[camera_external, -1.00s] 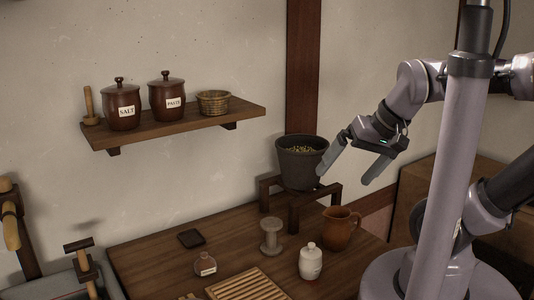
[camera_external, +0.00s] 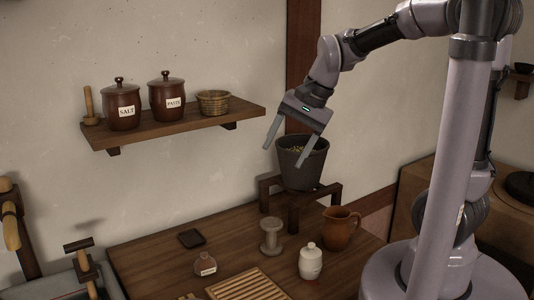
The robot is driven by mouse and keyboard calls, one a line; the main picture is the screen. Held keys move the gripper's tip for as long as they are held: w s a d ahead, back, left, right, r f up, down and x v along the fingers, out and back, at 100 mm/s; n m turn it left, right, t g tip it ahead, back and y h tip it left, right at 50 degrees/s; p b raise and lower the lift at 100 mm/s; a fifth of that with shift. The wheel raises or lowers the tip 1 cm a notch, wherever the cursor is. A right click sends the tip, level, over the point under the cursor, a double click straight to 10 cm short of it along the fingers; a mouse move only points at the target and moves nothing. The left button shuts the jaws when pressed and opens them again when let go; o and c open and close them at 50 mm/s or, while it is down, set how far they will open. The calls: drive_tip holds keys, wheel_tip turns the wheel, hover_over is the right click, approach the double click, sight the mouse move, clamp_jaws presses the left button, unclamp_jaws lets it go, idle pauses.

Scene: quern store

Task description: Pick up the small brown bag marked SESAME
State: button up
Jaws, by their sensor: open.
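A small brown bag (camera_external: 206,265) with a white label stands on the wooden table, left of centre near the front. Its label is too small to read clearly. My gripper (camera_external: 281,158) is open and empty, pointing down and to the left. It is well above the table, to the upper right of the bag. One finger overlaps the dark pot in the picture; I cannot tell whether they touch.
The dark pot (camera_external: 297,178) stands on a wooden stand. A spool (camera_external: 271,237), white bottle (camera_external: 311,263), brown jug (camera_external: 338,230), slatted board (camera_external: 247,285) and dark square (camera_external: 191,239) are around the bag. A wall shelf (camera_external: 180,125) holds jars marked SALT and PASTE.

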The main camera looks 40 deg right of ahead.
drive_tip(key=w+a+f+m+g, duration=0.1)
drive_tip(key=w+a+f+m, duration=0.25)
drive_tip(key=w, duration=0.35)
drive_tip(key=m+g+y+p, duration=0.1)
drive_tip(key=m+g+p, duration=0.1)
drive_tip(key=m, duration=0.3)
approach(208, 250)
drive_tip(key=b+x, duration=0.4)
drive_tip(key=x, duration=0.2)
drive_tip(key=shift+w+a+f, duration=0.1)
drive_tip(key=shift+a, duration=0.15)
drive_tip(key=b+x, duration=0.1)
drive_tip(key=x, duration=0.1)
drive_tip(key=b+x, duration=0.2)
drive_tip(key=x, duration=0.1)
drive_tip(key=shift+d+f, duration=0.15)
drive_tip(key=shift+f, duration=0.3)
drive_tip(key=shift+r, duration=0.15)
clamp_jaws()
